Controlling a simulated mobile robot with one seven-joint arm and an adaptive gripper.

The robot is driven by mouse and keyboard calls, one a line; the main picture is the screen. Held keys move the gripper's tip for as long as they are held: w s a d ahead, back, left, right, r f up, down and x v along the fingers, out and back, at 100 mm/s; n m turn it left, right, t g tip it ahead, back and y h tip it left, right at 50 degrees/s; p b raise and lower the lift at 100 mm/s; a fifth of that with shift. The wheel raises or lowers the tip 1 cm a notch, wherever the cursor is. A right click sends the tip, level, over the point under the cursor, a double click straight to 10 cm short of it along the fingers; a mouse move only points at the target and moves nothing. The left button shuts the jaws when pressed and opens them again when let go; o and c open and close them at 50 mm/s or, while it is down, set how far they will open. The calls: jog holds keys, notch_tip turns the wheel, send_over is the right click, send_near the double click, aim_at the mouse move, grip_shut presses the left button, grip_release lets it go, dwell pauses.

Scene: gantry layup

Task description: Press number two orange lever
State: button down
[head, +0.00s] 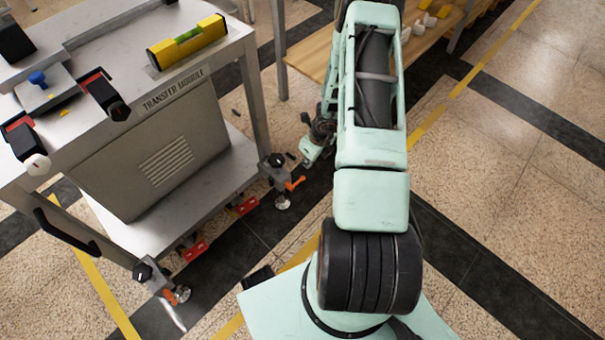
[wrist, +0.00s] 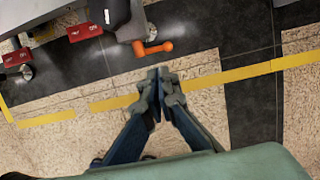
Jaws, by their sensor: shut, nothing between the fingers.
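An orange lever (head: 295,183) sticks out from a dark caster fitting at the cart's right corner in the head view. It also shows in the wrist view (wrist: 153,48), near the top middle. A second orange lever (head: 171,297) is at the near caster, lower left in the head view. No number is readable on either. My gripper (wrist: 158,76) is shut and empty, its fingertips just below the first lever in the wrist view, seemingly apart from it. In the head view my gripper (head: 309,157) is small, beside that corner and partly hidden by my arm.
The grey cart (head: 150,150) marked TRANSFER MODULE stands on the left, with a yellow level (head: 187,41) on top. Red parts (head: 194,250) line its lower edge. A wooden shelf (head: 310,50) is behind. Open floor lies right.

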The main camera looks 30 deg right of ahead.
aim_at(300, 180)
jog(key=b+x, duration=0.4)
jog(key=x, duration=1)
jog(key=shift+b, duration=0.3)
jog(key=shift+d, duration=0.1)
